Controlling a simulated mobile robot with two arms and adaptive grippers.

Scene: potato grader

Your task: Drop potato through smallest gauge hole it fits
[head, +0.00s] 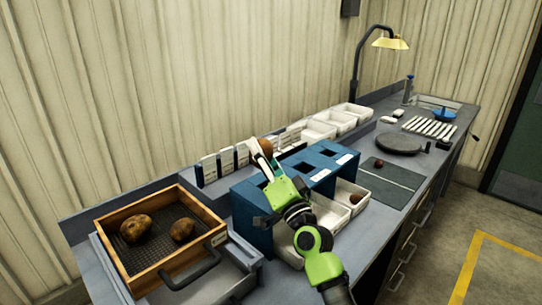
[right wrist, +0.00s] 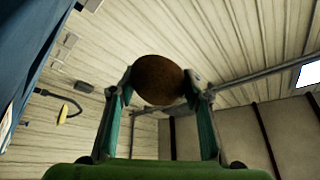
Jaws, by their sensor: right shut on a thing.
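My right gripper (head: 262,158) is shut on a brown potato (head: 266,146) and holds it up above the left part of the blue gauge boxes (head: 250,205). In the right wrist view, the round potato (right wrist: 158,80) sits between the two fingertips (right wrist: 160,88). The blue boxes stand in a row and have dark square holes in their tops. My right arm hides part of the nearest box, and its hole cannot be seen clearly. My left gripper is not in view.
A wooden mesh tray (head: 205,246) at the left holds two potatoes (head: 136,228). White bins (head: 332,215) sit at the front of the boxes; one holds a potato (head: 355,198). A small reddish potato (head: 379,163) lies on a dark mat (head: 385,185). Several white bins line the wall.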

